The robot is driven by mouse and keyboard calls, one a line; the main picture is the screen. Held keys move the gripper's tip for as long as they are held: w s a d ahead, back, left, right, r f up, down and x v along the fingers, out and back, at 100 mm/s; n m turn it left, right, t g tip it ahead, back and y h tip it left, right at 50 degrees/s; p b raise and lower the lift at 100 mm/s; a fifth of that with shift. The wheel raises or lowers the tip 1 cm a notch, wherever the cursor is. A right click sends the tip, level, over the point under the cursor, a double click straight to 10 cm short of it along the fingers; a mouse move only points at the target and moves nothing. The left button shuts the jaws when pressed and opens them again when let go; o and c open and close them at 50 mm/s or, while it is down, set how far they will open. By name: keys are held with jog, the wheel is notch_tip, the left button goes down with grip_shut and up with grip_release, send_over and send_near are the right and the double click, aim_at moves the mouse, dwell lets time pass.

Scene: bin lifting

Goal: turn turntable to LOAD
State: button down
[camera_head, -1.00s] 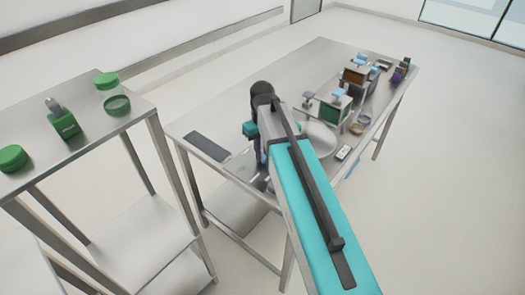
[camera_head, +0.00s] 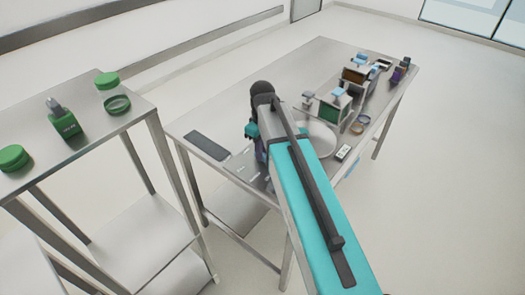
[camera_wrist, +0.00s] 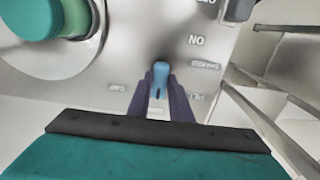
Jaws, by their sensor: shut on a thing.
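In the wrist view, my gripper (camera_wrist: 161,82) has its dark purple fingers shut on a small blue handle (camera_wrist: 161,68). The handle stands over a grey metal panel (camera_wrist: 105,70) with raised lettering; one label reads NO, and the others are too small or blurred to read. In the head view, a pale round disc (camera_head: 318,138), which looks like the turntable, lies on the steel table right of my arm. My gripper (camera_head: 261,150) is over the table's near left part, mostly hidden by my arm, which also hides the handle there.
Boxy devices with blue tops (camera_head: 335,108) stand beyond the disc. A dark flat pad (camera_head: 207,145) lies on the table's left. A side bench (camera_head: 95,138) holds green lids, a ring and a green bottle (camera_head: 64,120). In the wrist view, a teal cylinder (camera_wrist: 30,18) fills the upper left.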

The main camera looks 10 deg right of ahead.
jog(key=c, duration=1.6)
grip_release()
jog(key=shift+r, duration=0.2)
jog(key=shift+w+r+b, duration=0.1)
jog(key=shift+r+b, duration=1.45)
jog(key=shift+r, duration=5.25)
jog(key=shift+f, duration=0.1)
